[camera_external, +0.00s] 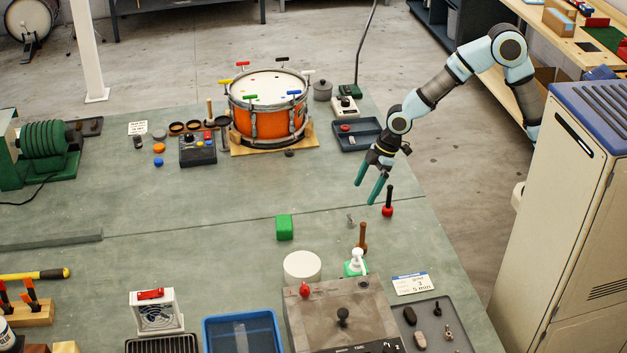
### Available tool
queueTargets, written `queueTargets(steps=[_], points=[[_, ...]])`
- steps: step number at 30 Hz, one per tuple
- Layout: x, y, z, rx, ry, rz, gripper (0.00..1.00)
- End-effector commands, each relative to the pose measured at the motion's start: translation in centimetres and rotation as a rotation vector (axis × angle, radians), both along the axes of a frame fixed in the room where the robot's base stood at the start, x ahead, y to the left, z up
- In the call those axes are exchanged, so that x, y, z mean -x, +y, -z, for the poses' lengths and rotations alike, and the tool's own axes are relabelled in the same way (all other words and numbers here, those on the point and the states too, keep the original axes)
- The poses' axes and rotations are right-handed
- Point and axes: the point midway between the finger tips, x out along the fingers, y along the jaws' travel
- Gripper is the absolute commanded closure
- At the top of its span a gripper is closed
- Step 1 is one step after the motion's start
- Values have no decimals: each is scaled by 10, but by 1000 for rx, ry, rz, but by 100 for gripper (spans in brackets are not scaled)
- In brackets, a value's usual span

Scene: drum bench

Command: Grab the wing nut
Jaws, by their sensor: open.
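A small grey metal piece (350,219) stands on the green bench top, between the green block and the dark-handled tool with the red ball. It looks like the wing nut, but it is too small to be sure. A dark tray at the bottom right holds several small parts, one of them a small metal piece (448,334) that could also be a wing nut. My gripper (368,186) has green fingers, spread apart with nothing between them. It points down above the bench, up and slightly right of the first metal piece and clear of it.
The red-ball tool (387,204) stands just right of my gripper. A brown-handled tool (362,238) and a green block (285,227) stand near the small metal piece. An orange drum (268,121) is to the upper left. The middle left of the bench is clear.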

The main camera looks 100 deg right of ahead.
Motion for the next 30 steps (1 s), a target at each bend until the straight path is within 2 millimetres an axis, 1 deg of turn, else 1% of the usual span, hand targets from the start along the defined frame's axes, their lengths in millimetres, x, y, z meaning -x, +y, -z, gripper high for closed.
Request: queueTargets(steps=[3, 6, 9, 14, 22, 25, 30], points=[[-7, 3, 18, -2, 5, -2, 0], [-12, 3, 31, -2, 4, 0, 0], [-16, 3, 39, -2, 2, -1, 0], [-19, 4, 47, -1, 2, 1, 0], [-32, 5, 79, -1, 4, -1, 0], [-35, 5, 87, 0, 2, -1, 0], [-37, 5, 90, 1, 1, 0, 0]])
